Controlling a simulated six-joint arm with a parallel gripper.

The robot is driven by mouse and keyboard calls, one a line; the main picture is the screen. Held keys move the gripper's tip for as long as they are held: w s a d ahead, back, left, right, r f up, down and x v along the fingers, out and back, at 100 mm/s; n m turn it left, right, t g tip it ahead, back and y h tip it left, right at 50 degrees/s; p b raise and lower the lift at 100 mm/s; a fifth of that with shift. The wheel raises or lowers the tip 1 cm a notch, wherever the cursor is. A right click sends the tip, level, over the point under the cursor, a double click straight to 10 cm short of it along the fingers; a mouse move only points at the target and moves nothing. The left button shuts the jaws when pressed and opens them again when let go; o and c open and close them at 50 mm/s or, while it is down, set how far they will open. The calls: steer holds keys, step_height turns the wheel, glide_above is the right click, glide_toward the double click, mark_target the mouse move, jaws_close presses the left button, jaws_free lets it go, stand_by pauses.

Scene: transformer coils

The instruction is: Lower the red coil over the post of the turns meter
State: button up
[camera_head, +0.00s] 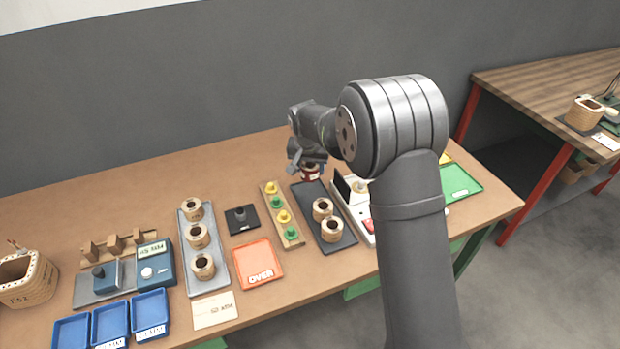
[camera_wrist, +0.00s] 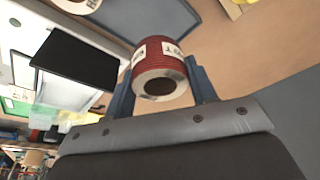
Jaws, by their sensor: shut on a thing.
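The red coil (camera_head: 311,173) has a white label and hangs under my gripper (camera_head: 307,163). In the wrist view the red coil (camera_wrist: 158,64) sits between both fingers of my gripper (camera_wrist: 161,85), its open bore facing the camera. A white instrument (camera_head: 352,207) with a dark screen, a red button and a pale round part is partly hidden behind my arm; it looks like the turns meter. Its dark screen (camera_wrist: 75,60) shows beside the coil in the wrist view. The coil is apart from the instrument, over the back end of the dark tray. I cannot make out the post clearly.
The dark tray (camera_head: 309,199) holds two tan coils (camera_head: 323,208). A strip of yellow and green pegs (camera_head: 275,206), a black block with a post (camera_head: 241,217), an orange tray (camera_head: 257,264) and a grey tray of coils (camera_head: 207,287) stand left. A green tray (camera_head: 459,181) lies right.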

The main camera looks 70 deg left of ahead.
steer(key=w+r, duration=0.2)
steer(key=r, duration=0.1)
steer(key=shift+w+d+r, duration=0.1)
steer(key=shift+w+d, duration=0.15)
steer(key=shift+d, duration=0.15)
steer(key=w+d, duration=0.1)
steer(key=w, duration=0.3)
steer(key=w+d, duration=0.2)
steer(key=w, duration=0.1)
steer(key=w+d, duration=0.2)
steer(key=w, duration=0.2)
steer(key=shift+w+d, duration=0.2)
steer(key=shift+w, duration=0.1)
steer(key=shift+f, duration=2.1)
steer(key=shift+f, duration=0.15)
steer(key=shift+f, duration=1.35)
steer(key=o, duration=1.6)
steer(key=shift+c, duration=0.2)
